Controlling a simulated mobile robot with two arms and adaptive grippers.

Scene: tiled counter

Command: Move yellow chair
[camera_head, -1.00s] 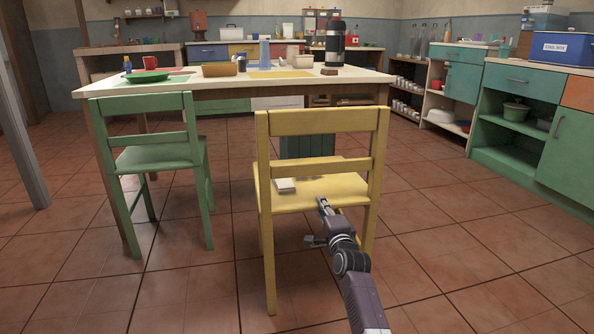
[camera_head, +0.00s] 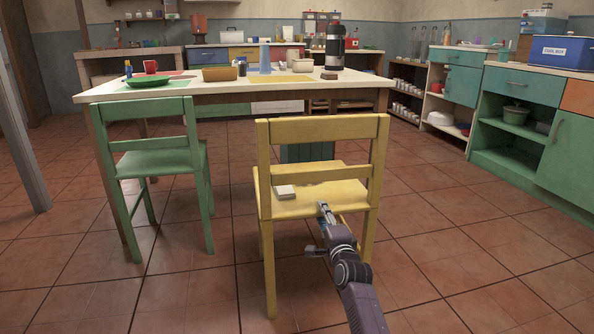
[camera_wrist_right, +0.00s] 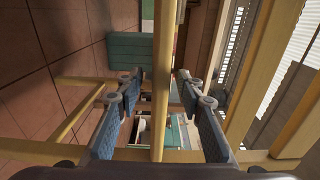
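The yellow chair (camera_head: 320,130) stands upright on the tiled floor, its back toward me and its seat toward the table. A small whitish block (camera_head: 285,192) lies on its seat. My right gripper (camera_head: 318,230) is behind the chair, near the rear of the seat and below the lower back slat. In the right wrist view my right gripper (camera_wrist_right: 160,90) is open, with a yellow bar of the chair (camera_wrist_right: 165,60) between its fingers and visible gaps on both sides. I cannot tell which bar it is. My left gripper is not in view.
A green chair (camera_head: 155,150) stands to the left. The table (camera_head: 200,95) beyond both chairs bears a green plate (camera_head: 150,81), a red mug (camera_head: 150,66) and a flask (camera_head: 335,45). Green cabinets (camera_head: 520,110) line the right. Floor (camera_head: 440,240) right of the yellow chair is clear.

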